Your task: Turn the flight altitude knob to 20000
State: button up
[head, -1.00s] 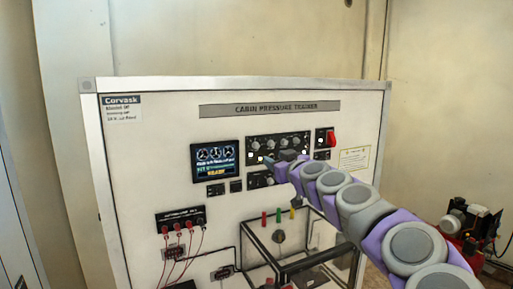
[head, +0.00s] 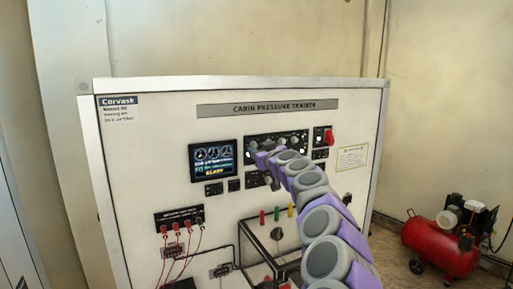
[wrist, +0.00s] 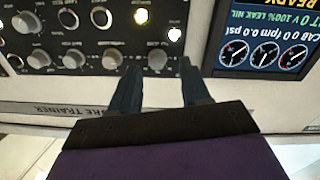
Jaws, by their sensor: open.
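The black knob panel (head: 290,137) is on the upper middle of the white trainer board. In the wrist view, which is upside down, it shows a row of grey knobs; the labels are too blurred to tell which is flight altitude. My gripper (wrist: 158,66) is open. Its two dark fingers flank the knob nearest the display (wrist: 157,58), which appears between the fingertips. I cannot tell whether the fingers are around it or still in front. In the head view my gripper (head: 265,160) hides part of the panel's lower left.
The display (head: 213,160) is left of the panel. A red switch (head: 330,136) is to its right. Red cables (head: 175,248) hang at lower left, and a dark-framed clear box (head: 262,240) juts out below. A red compressor (head: 440,242) stands on the floor at right.

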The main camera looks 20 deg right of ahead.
aim_at(254, 145)
jog(key=shift+w+d+p, duration=0.2)
jog(key=shift+w+d, duration=0.05)
jog(key=shift+w, duration=0.3)
jog(key=shift+w+d+p, duration=0.15)
jog(key=shift+w+d, duration=0.05)
jog(key=shift+w, duration=0.35)
jog(key=shift+w+a, duration=0.3)
jog(key=shift+c, duration=0.5)
jog(key=shift+d, duration=0.1)
grip_shut()
